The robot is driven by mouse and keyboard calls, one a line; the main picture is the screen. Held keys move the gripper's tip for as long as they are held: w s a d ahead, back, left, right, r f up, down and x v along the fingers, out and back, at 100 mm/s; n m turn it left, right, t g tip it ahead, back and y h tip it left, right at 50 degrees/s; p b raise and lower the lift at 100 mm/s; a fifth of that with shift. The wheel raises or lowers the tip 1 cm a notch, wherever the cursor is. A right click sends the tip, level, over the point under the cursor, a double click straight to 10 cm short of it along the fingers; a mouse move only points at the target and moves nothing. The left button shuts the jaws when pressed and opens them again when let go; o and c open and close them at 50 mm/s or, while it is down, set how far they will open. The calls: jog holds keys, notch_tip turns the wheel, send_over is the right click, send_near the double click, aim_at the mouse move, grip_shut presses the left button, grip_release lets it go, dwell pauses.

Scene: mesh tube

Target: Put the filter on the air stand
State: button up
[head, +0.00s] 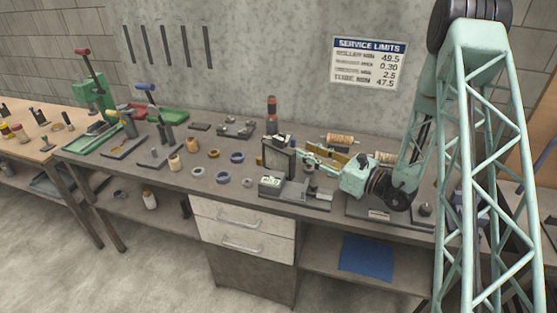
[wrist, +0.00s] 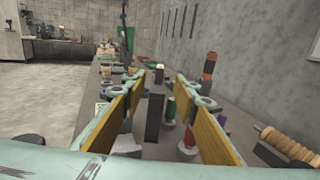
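My gripper (head: 312,156) reaches left over the workbench in the head view. In the wrist view its two yellow-padded fingers (wrist: 160,110) are spread wide apart. A dark-framed upright panel (head: 279,158), which may be the filter or part of the air stand, stands just left of the fingertips. A dark upright block (wrist: 154,116) shows in the gap between the fingers in the wrist view, apart from both pads. I cannot tell for sure which object is the filter. A grey base with a small pale box (head: 270,182) sits in front of the panel.
A dark and orange cylinder (head: 271,112) stands behind the panel. Copper-coloured rollers (head: 341,139) lie behind my gripper. Several rings (head: 237,157) and tan cylinders (head: 192,145) are spread to the left. Green tools (head: 95,92) stand at the far left. The grey wall is close behind.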

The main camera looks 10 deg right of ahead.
aim_at(284, 141)
jog(key=shift+a, duration=0.1)
jog(key=shift+x, duration=4.25)
jog(key=shift+x, duration=2.6)
grip_shut()
